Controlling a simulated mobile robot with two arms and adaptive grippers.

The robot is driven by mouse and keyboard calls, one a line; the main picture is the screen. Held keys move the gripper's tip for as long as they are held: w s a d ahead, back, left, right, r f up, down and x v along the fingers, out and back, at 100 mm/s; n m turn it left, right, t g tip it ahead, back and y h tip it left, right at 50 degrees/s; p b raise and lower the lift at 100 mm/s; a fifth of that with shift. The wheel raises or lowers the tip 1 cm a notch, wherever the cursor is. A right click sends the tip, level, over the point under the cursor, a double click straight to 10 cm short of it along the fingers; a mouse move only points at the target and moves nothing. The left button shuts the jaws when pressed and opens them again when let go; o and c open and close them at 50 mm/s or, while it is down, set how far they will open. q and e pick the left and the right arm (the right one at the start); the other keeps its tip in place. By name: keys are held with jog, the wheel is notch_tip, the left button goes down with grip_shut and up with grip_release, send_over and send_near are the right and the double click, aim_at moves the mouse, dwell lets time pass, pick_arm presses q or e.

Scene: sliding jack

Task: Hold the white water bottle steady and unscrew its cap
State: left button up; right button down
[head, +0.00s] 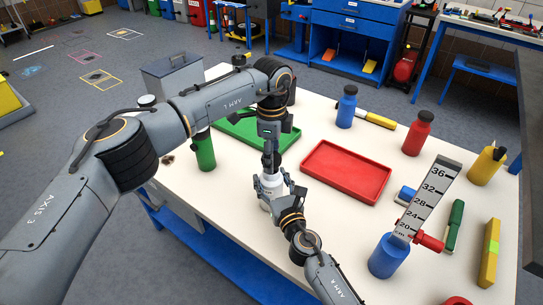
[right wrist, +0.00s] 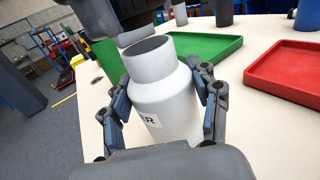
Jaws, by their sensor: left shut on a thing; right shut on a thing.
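The white water bottle (head: 268,184) stands upright on the pale table, and its body fills the middle of the right wrist view (right wrist: 168,105). Its neck looks open, with a dark mouth at the top. My right gripper (right wrist: 165,108) is shut around the body, one finger on each side; it also shows in the head view (head: 272,190). My left gripper (head: 270,158) points down just above the bottle. In the right wrist view, a dark grey piece at its tip, apparently the cap (right wrist: 136,36), sits over the mouth's far left side. Its fingers are mostly cropped or hidden there.
A green tray (head: 233,126) lies behind the bottle and a red tray (head: 345,197) to its right. A green bottle (head: 205,152) stands to the left. A large blue bottle (head: 388,257) and an upright ruler (head: 425,203) stand at front right.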

pick_arm(q)
jog(key=shift+r, duration=2.05)
pick_arm(e)
jog(key=shift+f, duration=0.1)
pick_arm(q)
jog(key=shift+f, duration=0.1)
pick_arm(e)
jog(key=shift+c, duration=1.3)
grip_release()
